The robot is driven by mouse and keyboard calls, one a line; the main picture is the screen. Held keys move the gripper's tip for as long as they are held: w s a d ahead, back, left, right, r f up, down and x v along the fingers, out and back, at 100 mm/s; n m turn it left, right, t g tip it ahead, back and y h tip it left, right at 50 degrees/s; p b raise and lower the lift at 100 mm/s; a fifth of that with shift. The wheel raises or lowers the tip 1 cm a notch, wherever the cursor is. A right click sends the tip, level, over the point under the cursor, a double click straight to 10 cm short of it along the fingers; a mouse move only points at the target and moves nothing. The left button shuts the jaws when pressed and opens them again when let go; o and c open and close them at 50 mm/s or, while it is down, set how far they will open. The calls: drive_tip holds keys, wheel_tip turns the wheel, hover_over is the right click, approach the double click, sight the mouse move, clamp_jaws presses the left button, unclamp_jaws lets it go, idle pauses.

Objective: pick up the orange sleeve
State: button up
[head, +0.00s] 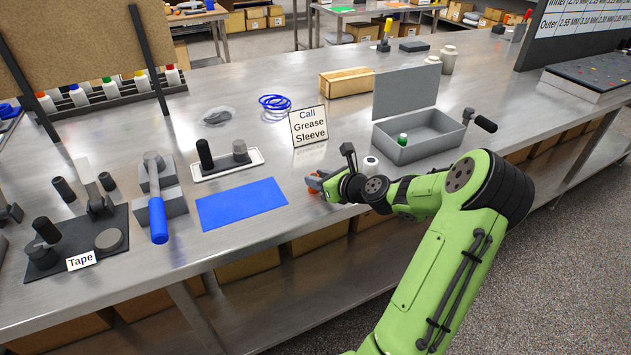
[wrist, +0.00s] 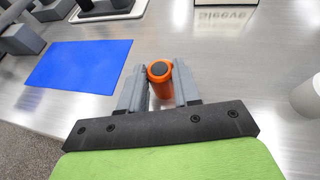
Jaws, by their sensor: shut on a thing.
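The orange sleeve (wrist: 160,82) stands between the two grey fingers of my gripper (wrist: 160,90) in the wrist view. It is a short orange cylinder with a dark round top. My gripper is shut on it, with a finger against each side. In the head view my gripper (head: 318,183) is low over the bench, right of the blue mat, and only a bit of orange shows at its fingers. I cannot tell whether the sleeve still touches the bench.
A blue mat (head: 242,204) lies left of my gripper. A white roll (head: 370,163) stands close on the right. A sign reading "Call Grease Sleeve" (head: 309,126) stands behind. A grey open box (head: 420,140) is to the right. The bench's front edge is near my arm.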

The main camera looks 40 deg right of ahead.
wheel_tip(320, 180, up, 18)
drive_tip(key=p, duration=0.6)
drive_tip(key=shift+p, duration=0.4)
